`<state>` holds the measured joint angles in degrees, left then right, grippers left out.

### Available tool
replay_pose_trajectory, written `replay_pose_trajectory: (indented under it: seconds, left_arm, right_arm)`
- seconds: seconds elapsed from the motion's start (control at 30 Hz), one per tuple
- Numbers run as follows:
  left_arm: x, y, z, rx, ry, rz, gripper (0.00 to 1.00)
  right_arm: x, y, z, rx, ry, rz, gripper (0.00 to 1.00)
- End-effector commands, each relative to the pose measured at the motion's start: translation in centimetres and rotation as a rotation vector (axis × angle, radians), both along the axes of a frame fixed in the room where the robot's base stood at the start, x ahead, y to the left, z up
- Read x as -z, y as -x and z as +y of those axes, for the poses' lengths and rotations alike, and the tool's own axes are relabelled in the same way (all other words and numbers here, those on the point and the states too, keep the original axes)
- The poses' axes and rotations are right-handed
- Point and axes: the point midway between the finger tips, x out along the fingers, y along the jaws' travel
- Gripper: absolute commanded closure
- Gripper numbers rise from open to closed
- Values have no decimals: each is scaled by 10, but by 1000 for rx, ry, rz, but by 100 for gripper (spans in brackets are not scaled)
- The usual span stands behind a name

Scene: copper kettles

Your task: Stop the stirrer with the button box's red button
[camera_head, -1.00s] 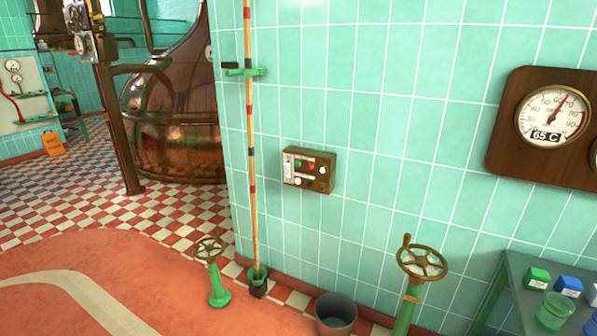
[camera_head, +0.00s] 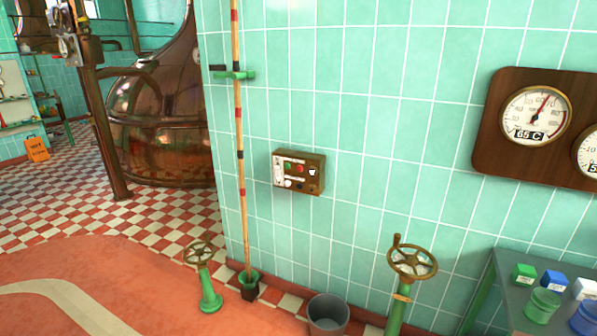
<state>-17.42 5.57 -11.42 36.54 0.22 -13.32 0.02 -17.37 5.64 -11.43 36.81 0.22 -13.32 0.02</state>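The brown button box (camera_head: 316,186) is fixed to the green tiled wall, left of the picture's middle. Its face carries a green button (camera_head: 289,166) and, just right of it, the red button (camera_head: 300,168). White and dark round controls and pale labels also show on the face. Neither of my grippers is in view. The stirrer is not clearly identifiable; a large copper kettle (camera_head: 160,125) stands at the back left.
A striped pole (camera_head: 240,150) stands left of the box. Two valve handwheels on green stands (camera_head: 208,290) (camera_head: 411,262) and a grey bucket (camera_head: 328,314) stand along the wall. A table (camera_head: 510,262) with jars is at right. Red floor lies open at left.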

Motion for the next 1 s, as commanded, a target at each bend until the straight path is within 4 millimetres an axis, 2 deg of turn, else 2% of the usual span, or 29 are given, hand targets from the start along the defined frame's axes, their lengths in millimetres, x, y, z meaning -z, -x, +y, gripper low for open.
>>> replay_pose_trajectory:
  seconds: [0.13, 0.4, 1.0]
  left_arm:
    - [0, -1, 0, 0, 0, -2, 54]
    - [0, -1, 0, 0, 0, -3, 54]
    - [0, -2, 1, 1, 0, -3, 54]
  right_arm:
    - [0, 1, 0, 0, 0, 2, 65]
    - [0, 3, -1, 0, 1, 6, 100]
    - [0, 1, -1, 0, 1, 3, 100]
